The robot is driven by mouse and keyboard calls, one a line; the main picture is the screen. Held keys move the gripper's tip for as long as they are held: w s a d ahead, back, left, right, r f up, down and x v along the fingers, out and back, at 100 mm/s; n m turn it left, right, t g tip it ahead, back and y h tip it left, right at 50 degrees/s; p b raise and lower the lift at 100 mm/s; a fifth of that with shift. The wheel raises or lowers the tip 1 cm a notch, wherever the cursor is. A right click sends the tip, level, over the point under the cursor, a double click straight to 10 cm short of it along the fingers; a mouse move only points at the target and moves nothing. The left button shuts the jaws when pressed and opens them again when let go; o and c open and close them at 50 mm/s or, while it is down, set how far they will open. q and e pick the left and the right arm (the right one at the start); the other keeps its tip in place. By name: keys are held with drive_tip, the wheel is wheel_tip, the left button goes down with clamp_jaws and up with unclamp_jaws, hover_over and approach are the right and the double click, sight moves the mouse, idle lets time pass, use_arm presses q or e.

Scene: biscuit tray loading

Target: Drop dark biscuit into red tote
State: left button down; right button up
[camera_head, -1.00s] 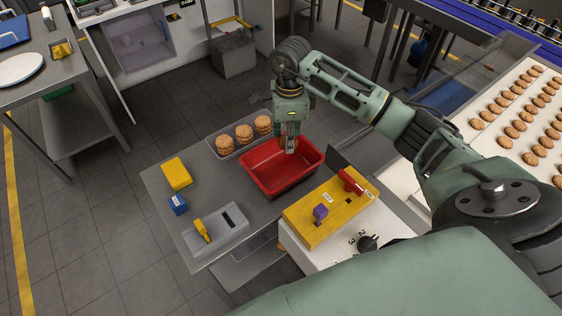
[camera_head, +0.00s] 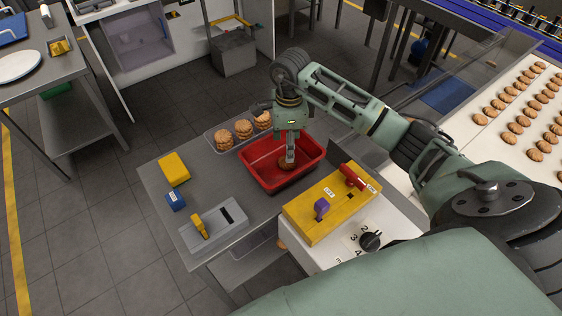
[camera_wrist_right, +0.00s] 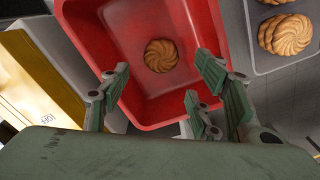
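The red tote (camera_head: 258,177) stands on the grey table. A round brown biscuit (camera_head: 286,165) lies on its floor; in the right wrist view the same biscuit (camera_wrist_right: 162,56) shows flat with a swirled top. My right gripper (camera_wrist_right: 160,88) is over the tote, its green-padded fingers spread wide with nothing between them. In the head view the gripper (camera_head: 290,154) points down into the tote, just above the biscuit, and partly hides it. My left gripper is in neither current view.
A clear tray with three stacks of biscuits (camera_head: 224,139) stands behind the tote. A yellow box with a red handle (camera_head: 330,205) is close at its right. Yellow (camera_head: 174,169) and blue (camera_head: 176,202) blocks and a grey fixture (camera_head: 214,228) sit left and front.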

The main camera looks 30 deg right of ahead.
wheel_tip(320, 180, up, 12)
idle(0.7)
drive_tip(key=shift+s, duration=0.1)
idle(0.3)
